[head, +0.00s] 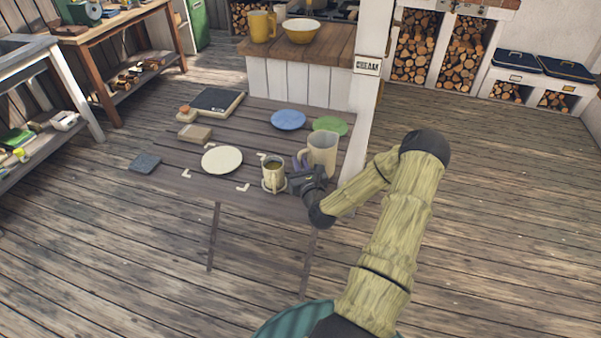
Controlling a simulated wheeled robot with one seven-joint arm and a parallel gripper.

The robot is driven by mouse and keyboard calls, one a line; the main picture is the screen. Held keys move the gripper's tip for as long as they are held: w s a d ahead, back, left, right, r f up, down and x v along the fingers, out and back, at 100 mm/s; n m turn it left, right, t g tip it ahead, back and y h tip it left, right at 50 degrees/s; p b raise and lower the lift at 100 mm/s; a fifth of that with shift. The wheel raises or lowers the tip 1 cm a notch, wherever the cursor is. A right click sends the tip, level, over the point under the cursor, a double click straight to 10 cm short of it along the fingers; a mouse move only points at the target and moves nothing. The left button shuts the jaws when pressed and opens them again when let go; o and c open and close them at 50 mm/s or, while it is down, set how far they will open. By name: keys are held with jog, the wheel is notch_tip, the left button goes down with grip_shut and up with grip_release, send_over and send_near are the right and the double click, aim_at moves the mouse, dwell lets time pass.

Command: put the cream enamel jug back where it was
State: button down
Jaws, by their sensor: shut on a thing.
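The cream enamel jug (323,151) is upright at the right end of the dark plank table, its handle on the left side. My gripper (299,176) is at the jug's lower left, shut on it; the contact itself is largely hidden behind the gripper body. Whether the jug's base touches the table cannot be told. A smaller cream mug (273,175) with dark greenish contents stands just left of my gripper, on a pale round base.
A blue plate (288,119) and a green plate (330,125) lie behind the jug. A white post (370,100) rises close at the right. A purple item (297,163) is partly hidden by the gripper. The table's front left is clear; a dark slate square (145,163) lies farther left.

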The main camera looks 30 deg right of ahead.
jog(key=shift+a+f, duration=0.15)
jog(key=shift+f, duration=0.75)
jog(key=shift+a+f, duration=0.1)
jog(key=shift+f, duration=0.75)
jog(key=shift+f, duration=0.15)
jog(key=c, duration=1.5)
grip_release()
jog(key=shift+w, duration=0.1)
jog(key=b+v, duration=0.1)
jog(key=v, duration=1.1)
